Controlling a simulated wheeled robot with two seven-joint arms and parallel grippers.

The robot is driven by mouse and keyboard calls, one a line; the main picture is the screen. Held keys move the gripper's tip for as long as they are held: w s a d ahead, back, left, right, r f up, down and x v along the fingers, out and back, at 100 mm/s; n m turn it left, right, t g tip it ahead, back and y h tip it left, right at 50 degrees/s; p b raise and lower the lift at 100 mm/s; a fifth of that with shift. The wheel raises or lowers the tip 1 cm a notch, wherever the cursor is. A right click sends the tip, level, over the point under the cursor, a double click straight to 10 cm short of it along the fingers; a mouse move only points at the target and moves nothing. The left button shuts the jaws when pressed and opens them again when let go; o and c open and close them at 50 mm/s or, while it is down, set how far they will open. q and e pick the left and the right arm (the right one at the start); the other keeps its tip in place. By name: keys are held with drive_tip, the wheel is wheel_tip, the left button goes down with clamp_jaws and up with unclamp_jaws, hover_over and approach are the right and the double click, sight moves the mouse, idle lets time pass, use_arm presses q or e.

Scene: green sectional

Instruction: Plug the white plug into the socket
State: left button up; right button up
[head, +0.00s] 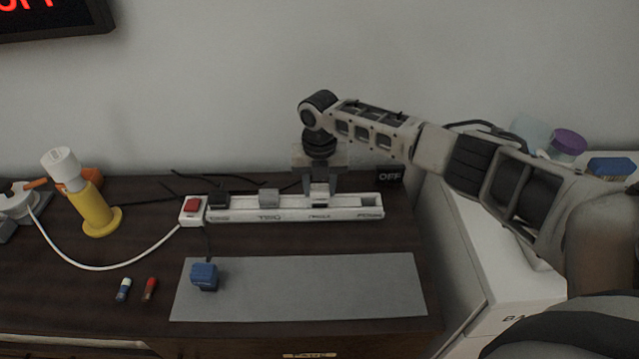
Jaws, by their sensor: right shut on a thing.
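A white power strip (290,214) lies along the dark table top, with a red switch (192,205) at its left end. A black plug (218,199) and a grey plug (268,198) sit on it. My right gripper (319,193) points down at the strip, right of the grey plug. It is shut on a small pale thing, seemingly the white plug, mostly hidden by the fingers. I cannot tell whether this plug is in a socket or just above it. An open socket (367,200) shows at the strip's right end. My left gripper is not in view.
A blue plug (204,276) stands on the grey mat (310,290) in front of the strip. A yellow stand (95,208) with a white top and a white cord (120,266) are at left. A black OFF box (390,176) stands behind the strip's right end.

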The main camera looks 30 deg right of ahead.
sight(320, 188)
use_arm(q)
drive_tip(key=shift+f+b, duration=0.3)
drive_tip(key=shift+b, duration=0.05)
use_arm(e)
drive_tip(key=shift+f, duration=0.6)
drive_tip(key=o, duration=1.1)
drive_tip(key=shift+c, duration=0.2)
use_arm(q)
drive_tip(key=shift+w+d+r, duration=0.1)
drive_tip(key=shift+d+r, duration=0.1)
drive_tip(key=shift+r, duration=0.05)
use_arm(e)
wheel_tip(320, 188, up, 16)
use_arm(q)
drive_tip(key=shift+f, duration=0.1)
use_arm(e)
drive_tip(key=shift+s+f, duration=0.1)
drive_tip(key=shift+f, duration=0.05)
